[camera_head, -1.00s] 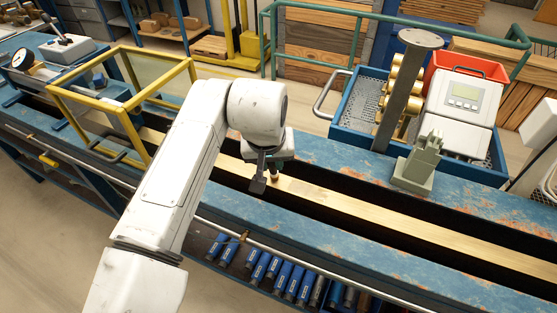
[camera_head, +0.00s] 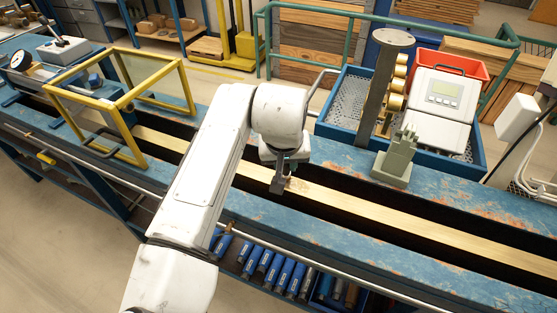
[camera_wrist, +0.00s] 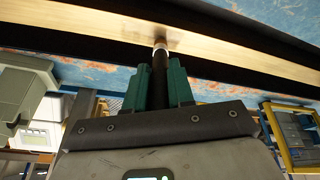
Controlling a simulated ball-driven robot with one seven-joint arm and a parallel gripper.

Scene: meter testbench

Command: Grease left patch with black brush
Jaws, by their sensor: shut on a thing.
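My gripper (camera_head: 280,178) hangs low over the pale strip of the bench, right of the yellow frame. In the wrist view, its green fingers (camera_wrist: 164,84) are shut on the black brush (camera_wrist: 159,72), which has a dark handle and a light band near its tip. The brush tip points at a brownish patch (camera_wrist: 146,38) on the pale strip (camera_wrist: 60,24). The tip overlaps the patch in this view; I cannot tell whether it touches. In the head view, the patch (camera_head: 303,186) is a faint smudge beside the gripper, and the brush is mostly hidden.
A grey-green block holder (camera_head: 393,165) and a grey post (camera_head: 376,95) stand right of my gripper. Behind them is a blue tray (camera_head: 338,130) with a white meter (camera_head: 442,97). A yellow frame (camera_head: 125,100) stands to the left. Dark slots flank the pale strip.

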